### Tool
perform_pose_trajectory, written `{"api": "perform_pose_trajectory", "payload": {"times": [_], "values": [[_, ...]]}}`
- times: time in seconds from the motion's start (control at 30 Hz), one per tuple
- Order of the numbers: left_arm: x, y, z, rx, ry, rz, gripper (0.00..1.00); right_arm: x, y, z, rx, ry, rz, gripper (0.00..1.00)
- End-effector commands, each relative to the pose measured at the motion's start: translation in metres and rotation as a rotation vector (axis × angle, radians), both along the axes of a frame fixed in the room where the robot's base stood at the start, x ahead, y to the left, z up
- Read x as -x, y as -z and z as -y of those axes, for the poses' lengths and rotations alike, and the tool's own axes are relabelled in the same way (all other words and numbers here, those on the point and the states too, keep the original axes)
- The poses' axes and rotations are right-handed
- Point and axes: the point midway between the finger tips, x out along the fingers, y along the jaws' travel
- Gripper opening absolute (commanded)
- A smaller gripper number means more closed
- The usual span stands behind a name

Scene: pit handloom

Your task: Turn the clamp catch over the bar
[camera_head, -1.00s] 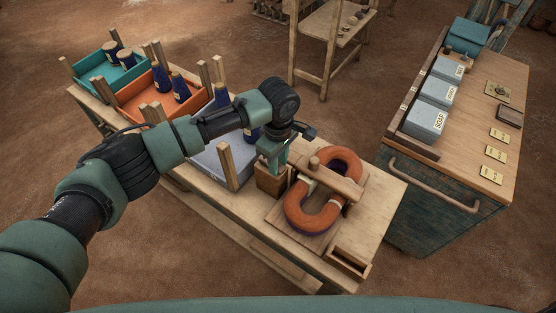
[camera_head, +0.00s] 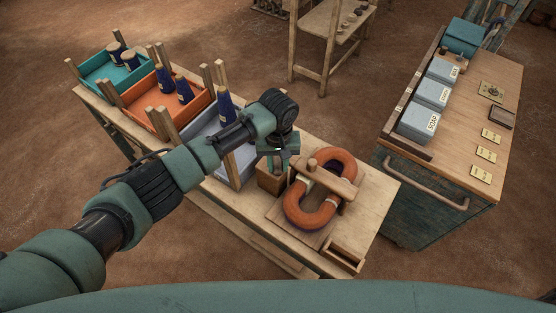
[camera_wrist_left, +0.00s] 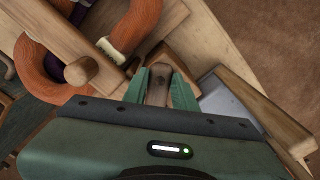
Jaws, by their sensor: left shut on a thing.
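A wooden bar (camera_head: 328,179) with an upright peg (camera_head: 311,163) lies across an orange ring-shaped hank (camera_head: 322,211) on a wooden board. The bar and its peg (camera_wrist_left: 80,70) also show in the left wrist view. My left gripper (camera_head: 281,163) is beside the bar's left end, over a small open wooden box (camera_head: 270,182). In the left wrist view its green fingers (camera_wrist_left: 163,88) are shut on a brown, round-ended wooden piece (camera_wrist_left: 158,86). I cannot tell whether this is the clamp catch; its lower end is hidden. My right gripper is out of view.
Teal (camera_head: 108,75), orange (camera_head: 150,110) and grey (camera_head: 208,128) trays with dark blue cones stand on the bench's left. A small open frame (camera_head: 346,256) is at its front right. A cabinet (camera_head: 440,195) with labelled boxes stands right, across a floor gap.

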Motion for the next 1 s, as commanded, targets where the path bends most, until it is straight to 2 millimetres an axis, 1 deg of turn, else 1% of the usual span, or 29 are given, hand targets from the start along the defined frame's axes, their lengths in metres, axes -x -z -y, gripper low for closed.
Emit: {"api": "perform_pose_trajectory", "payload": {"times": [0.1,0.5,0.73,1.0], "values": [[0.001,-0.002,0.001,0.002,0.111,-0.002,0.0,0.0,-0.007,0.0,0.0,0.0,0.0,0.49],[0.0,-0.001,0.001,0.002,0.453,0.0,0.0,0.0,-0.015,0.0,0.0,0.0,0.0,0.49],[0.0,-0.001,0.001,0.002,0.581,0.001,0.0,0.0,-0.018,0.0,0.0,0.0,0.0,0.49],[0.0,-0.001,0.001,0.002,0.65,0.001,0.0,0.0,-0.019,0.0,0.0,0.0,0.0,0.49]]}}
